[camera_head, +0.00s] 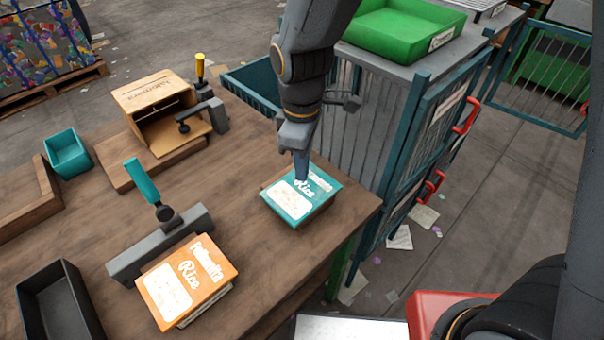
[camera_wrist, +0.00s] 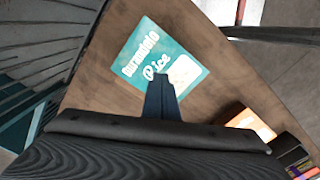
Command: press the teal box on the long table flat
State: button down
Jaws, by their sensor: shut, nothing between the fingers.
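The teal box (camera_head: 318,203), labelled Rice, lies on the long table (camera_head: 245,262) near its right corner. It still shows some thickness at its front side. My gripper (camera_head: 301,176) points down with its shut, empty fingertips at the top face of the box. In the wrist view the teal box (camera_wrist: 140,62) lies under and beyond my shut fingers (camera_wrist: 160,85), which cover part of its near edge. I cannot tell whether the fingertips touch the box or hover just above it.
An orange Rice box (camera_head: 215,262) lies at the front beside a grey tool with a teal handle (camera_head: 142,180). A cardboard box (camera_head: 150,92), a teal bin (camera_head: 67,152) and a black tray (camera_head: 60,300) stand further left. A barred cage (camera_head: 420,130) stands right behind the table.

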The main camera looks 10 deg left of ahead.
aim_at(302, 189)
notch_tip(302, 189, up, 5)
jog(key=p, duration=0.4)
jog(key=shift+r, duration=0.2)
jog(key=s+d+r+m+t+b, duration=0.1)
jog(key=s+d+m+b, duration=0.1)
jog(key=d+m, duration=1.3)
jog(key=d, duration=0.9)
jog(key=shift+s+m, duration=0.3)
jog(key=shift+m, duration=0.1)
